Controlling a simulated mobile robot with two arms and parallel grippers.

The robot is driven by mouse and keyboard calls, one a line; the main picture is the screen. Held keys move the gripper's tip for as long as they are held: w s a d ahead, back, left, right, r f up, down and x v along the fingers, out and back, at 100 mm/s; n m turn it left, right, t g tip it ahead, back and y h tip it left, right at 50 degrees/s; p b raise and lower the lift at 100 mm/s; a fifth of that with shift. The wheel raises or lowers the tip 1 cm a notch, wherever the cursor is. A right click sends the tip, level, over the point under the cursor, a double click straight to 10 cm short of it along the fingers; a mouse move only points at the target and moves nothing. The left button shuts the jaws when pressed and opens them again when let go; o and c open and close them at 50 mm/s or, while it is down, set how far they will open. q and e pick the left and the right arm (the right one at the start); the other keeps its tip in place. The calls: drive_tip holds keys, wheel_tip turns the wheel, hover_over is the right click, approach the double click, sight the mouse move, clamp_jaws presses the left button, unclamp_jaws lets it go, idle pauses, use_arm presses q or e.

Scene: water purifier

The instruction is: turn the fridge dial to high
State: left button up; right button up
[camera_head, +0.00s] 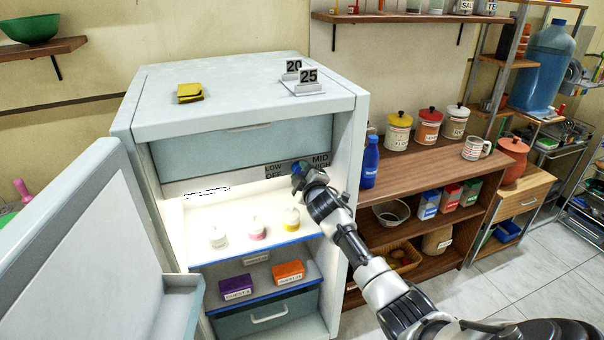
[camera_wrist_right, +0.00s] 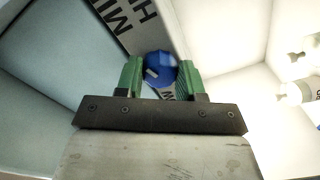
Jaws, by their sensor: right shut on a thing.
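The fridge (camera_head: 345,140) stands open with its door (camera_head: 70,240) swung out to the left. The dial panel (camera_head: 225,181) runs under the upper compartment, with the labels LOW, OFF, MID and HIGH around the dial. The blue dial (camera_wrist_right: 160,68) shows in the right wrist view with a pale mark on its lower left face. In the head view my right gripper (camera_head: 298,172) is at the dial and covers most of it. In the wrist view my right gripper (camera_wrist_right: 160,80) has its green fingers on both sides of the dial, shut on it. My left gripper is not in view.
Purple (camera_head: 237,287) and orange (camera_head: 288,271) boxes sit lower down. A blue bottle (camera_head: 370,162) stands on the wooden shelf to the right, beside the fridge wall.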

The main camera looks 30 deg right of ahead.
drive_tip(key=o, duration=0.9)
drive_tip(key=b+v, duration=0.1)
drive_tip(key=v, duration=0.9)
drive_tip(key=shift+s, duration=0.35)
drive_tip(key=shift+a, duration=0.15)
